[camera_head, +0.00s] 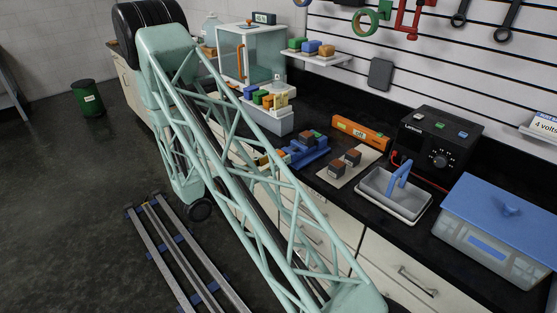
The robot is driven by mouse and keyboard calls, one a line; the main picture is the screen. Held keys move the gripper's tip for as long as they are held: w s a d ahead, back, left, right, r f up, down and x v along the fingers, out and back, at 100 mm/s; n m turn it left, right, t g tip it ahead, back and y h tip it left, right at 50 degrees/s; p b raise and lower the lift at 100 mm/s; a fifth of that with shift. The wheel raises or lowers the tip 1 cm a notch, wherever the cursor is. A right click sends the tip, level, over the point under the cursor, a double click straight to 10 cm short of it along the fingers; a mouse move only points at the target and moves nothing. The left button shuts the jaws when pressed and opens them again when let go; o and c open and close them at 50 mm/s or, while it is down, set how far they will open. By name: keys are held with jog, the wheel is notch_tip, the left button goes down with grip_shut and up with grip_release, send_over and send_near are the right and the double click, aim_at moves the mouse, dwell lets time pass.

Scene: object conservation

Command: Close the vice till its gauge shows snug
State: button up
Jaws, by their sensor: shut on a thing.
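The blue vice (308,153) sits on the dark worktop, right of my mint lattice arm. A dark brown block (307,136) shows at its top, between or on the jaws; I cannot tell which. The vice's left end is partly hidden behind my arm's struts, where a small tan and blue part shows. I cannot make out a gauge reading on the vice. My gripper cannot be made out; my own arm covers the area left of the vice.
A pale board with two brown blocks (337,168), an orange bar with a display (360,134), a black power unit (440,142), a grey tray (393,194) and a blue-lidded bin (500,225) stand to the right. A glass cabinet (250,55) stands behind.

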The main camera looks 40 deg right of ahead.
jog(key=o, duration=0.9)
jog(key=shift+a, duration=0.1)
jog(key=shift+w+a, duration=0.1)
jog(key=shift+a, duration=5.8)
